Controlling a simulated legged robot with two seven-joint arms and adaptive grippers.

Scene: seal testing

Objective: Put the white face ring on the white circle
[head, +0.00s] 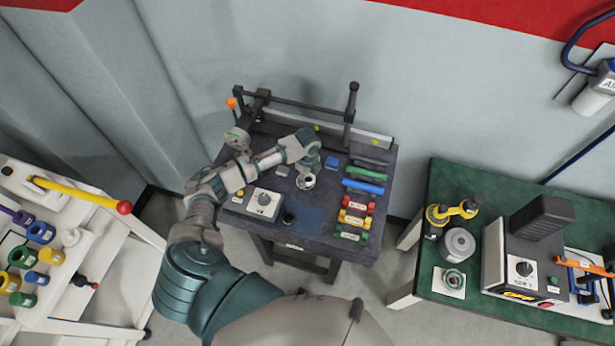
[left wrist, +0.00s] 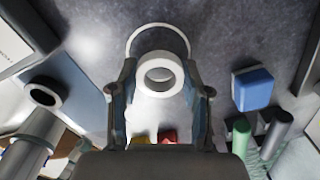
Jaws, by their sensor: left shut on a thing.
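The white face ring (left wrist: 159,89) is between the fingertips of my left gripper (left wrist: 160,75) in the left wrist view, and the fingers are shut on it. Its open hole faces the camera. The white circle (left wrist: 157,25) is a thin line on the dark bench top just beyond the ring, its near part hidden behind the ring and fingers. The ring looks off-centre from the circle, toward the gripper; its height above the bench is hard to tell. In the head view my left gripper (head: 308,172) is over the middle of the dark bench. My right gripper is not in view.
A blue block (head: 332,162) lies close by on the bench. Coloured rods (head: 363,187) and labelled blocks (head: 355,217) line the right side. A grey box with a knob (head: 264,204) and a dark cup (head: 288,218) stand near the front. A frame (head: 310,108) spans the back.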

